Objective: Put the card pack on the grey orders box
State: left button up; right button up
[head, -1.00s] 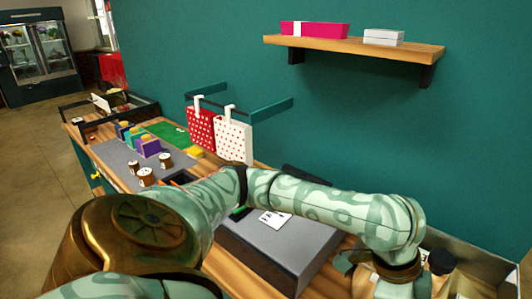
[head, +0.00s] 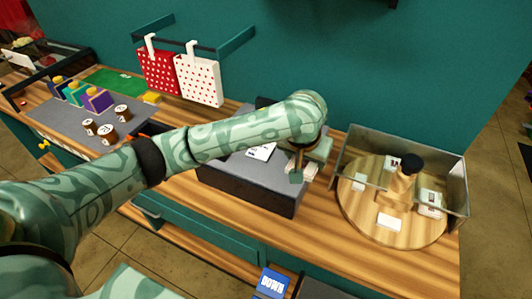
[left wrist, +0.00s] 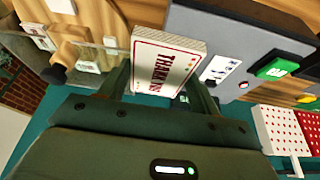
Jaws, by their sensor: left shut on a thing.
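The card pack (left wrist: 167,62) is white with a red border and the word THANKS, and sits between the fingers of my left gripper (left wrist: 160,88) in the left wrist view. In the head view the left gripper (head: 299,172) is at the right end of the grey orders box (head: 245,189), and a small white part of the pack (head: 312,170) shows beside it. The box has a dark front and grey top; in the left wrist view it (left wrist: 228,42) lies just right of the pack. I cannot tell whether they touch. My right gripper is not in view.
A printed white sheet (head: 262,151) and a green item (left wrist: 272,68) are on the box top. Right of the box, a round wooden turntable (head: 375,232) holds small packs and a dark-topped wooden stand (head: 402,180). Gift bags (head: 200,80) hang behind.

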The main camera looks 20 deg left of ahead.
pick_arm(q)
jog(key=shift+w+a+f, duration=0.15)
jog(key=shift+w+f, duration=0.05)
jog(key=shift+w, duration=0.05)
jog(key=w+a+f+b, duration=0.2)
jog(key=w+f, duration=0.1)
jog(key=w+a+f+b, duration=0.2)
jog(key=w+f, duration=0.1)
jog(key=w, duration=0.1)
jog(key=w+a+f+b, duration=0.2)
jog(key=w+f, duration=0.1)
jog(key=w, duration=0.1)
jog(key=shift+a, duration=0.1)
jog(key=f, duration=0.1)
jog(key=f+b, duration=0.1)
jog(key=f, duration=0.1)
jog(key=shift+w+a+f+b, duration=0.2)
jog(key=shift+w+f+b, duration=0.1)
jog(key=shift+w+f, duration=0.05)
jog(key=shift+s, duration=0.1)
jog(key=o, duration=1)
jog(key=shift+f, duration=0.1)
